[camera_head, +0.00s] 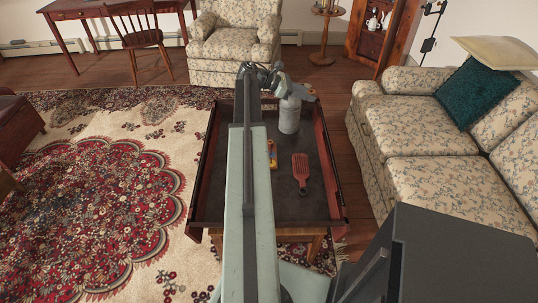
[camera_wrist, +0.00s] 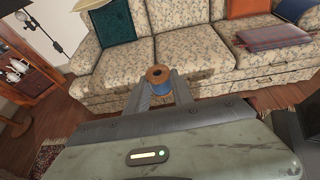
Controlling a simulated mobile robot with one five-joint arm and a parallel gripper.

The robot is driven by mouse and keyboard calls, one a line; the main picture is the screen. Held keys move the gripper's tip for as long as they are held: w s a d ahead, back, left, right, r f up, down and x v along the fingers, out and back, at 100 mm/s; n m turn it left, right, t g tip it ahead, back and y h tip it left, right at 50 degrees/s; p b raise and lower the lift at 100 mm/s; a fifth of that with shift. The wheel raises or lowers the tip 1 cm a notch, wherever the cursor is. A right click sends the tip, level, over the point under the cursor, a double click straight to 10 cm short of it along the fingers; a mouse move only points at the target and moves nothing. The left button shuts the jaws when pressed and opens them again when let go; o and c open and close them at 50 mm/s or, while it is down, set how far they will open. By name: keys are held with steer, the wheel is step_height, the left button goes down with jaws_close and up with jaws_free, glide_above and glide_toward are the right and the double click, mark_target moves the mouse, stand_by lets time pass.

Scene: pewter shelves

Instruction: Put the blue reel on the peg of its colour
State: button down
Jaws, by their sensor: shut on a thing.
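The blue reel (camera_wrist: 159,87) has wooden-coloured ends with a dark hole in the top. In the wrist view it sits upright between the two fingertips of my gripper (camera_wrist: 160,92), which is shut on it. In the head view my gripper (camera_head: 290,86) is at the end of the arm, above the far part of the dark-topped table (camera_head: 270,205). The reel is mostly hidden there behind the gripper. I cannot make out any peg in either view; my arm covers the middle of the table.
A grey canister (camera_head: 289,117) stands on the table just below my gripper. A red brush (camera_head: 301,169) and a small orange-yellow thing (camera_head: 272,152) lie nearer. The table has raised side rims. A floral sofa (camera_head: 425,125) is at the right and an armchair (camera_head: 235,40) beyond.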

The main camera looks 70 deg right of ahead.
steer(key=w+d+f+n+t+h+b, duration=0.1)
steer(key=w+f+b, duration=0.4)
steer(key=f+b, duration=0.5)
steer(key=w+d+f+n+t+h+b, duration=0.1)
steer(key=w+f+n+h+b, duration=0.1)
steer(key=w+f+b, duration=0.4)
steer(key=w+d+f+n+t+h+b, duration=0.2)
steer(key=w+f+b, duration=0.4)
steer(key=f+b, duration=0.8)
step_height(320, 180, down, 4)
steer(key=shift+r+n, duration=0.25)
steer(key=shift+n, duration=0.05)
steer(key=shift+w, duration=0.15)
steer(key=shift+f+b, duration=2.35)
steer(key=shift+b, duration=0.05)
steer(key=shift+f+b, duration=1.45)
steer(key=c, duration=1)
jaws_free()
